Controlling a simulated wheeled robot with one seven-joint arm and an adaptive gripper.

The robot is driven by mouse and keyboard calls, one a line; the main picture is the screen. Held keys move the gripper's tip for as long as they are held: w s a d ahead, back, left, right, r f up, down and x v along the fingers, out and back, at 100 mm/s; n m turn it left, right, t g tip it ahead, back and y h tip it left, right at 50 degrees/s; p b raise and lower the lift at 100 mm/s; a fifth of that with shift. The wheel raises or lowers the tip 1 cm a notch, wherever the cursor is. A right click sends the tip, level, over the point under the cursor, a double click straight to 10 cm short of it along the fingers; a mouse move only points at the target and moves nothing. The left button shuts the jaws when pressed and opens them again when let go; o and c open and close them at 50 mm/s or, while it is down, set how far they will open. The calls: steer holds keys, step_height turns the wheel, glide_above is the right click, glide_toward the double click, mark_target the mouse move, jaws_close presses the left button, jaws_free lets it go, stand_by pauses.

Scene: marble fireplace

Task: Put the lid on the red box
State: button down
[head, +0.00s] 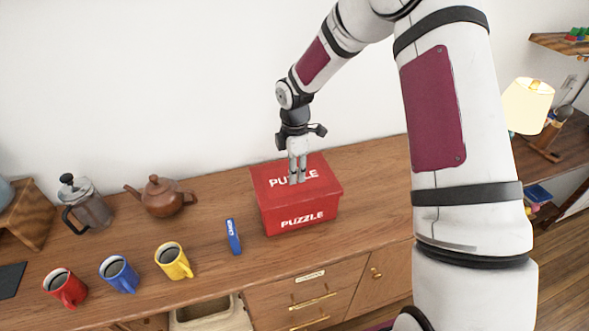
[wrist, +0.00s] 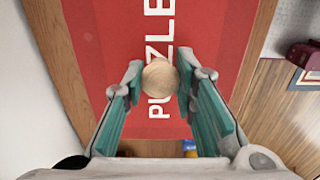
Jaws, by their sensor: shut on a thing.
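The red box (head: 302,217) marked "PUZZLE" stands on the wooden counter. Its red lid (head: 322,177) lies over the top of the box; I cannot tell whether it is fully seated. The lid fills much of the wrist view (wrist: 105,55), with a round light wooden knob (wrist: 159,75) on it. My gripper (head: 297,180) is above the middle of the lid, pointing down. In the wrist view my gripper's fingertips (wrist: 159,76) are on either side of the knob, shut on it.
A blue marker-like item (head: 233,236) lies just left of the box. Red (head: 66,288), blue (head: 119,274) and yellow (head: 174,261) mugs stand further left. A brown teapot (head: 161,197) and a French press (head: 86,205) stand behind them. Counter right of the box is clear.

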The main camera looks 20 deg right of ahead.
steer(key=shift+f, duration=0.8)
stand_by(1.2)
steer(key=c, duration=1.2)
jaws_free()
steer(key=shift+r+p, duration=0.5)
steer(key=shift+r, duration=3.05)
jaws_close()
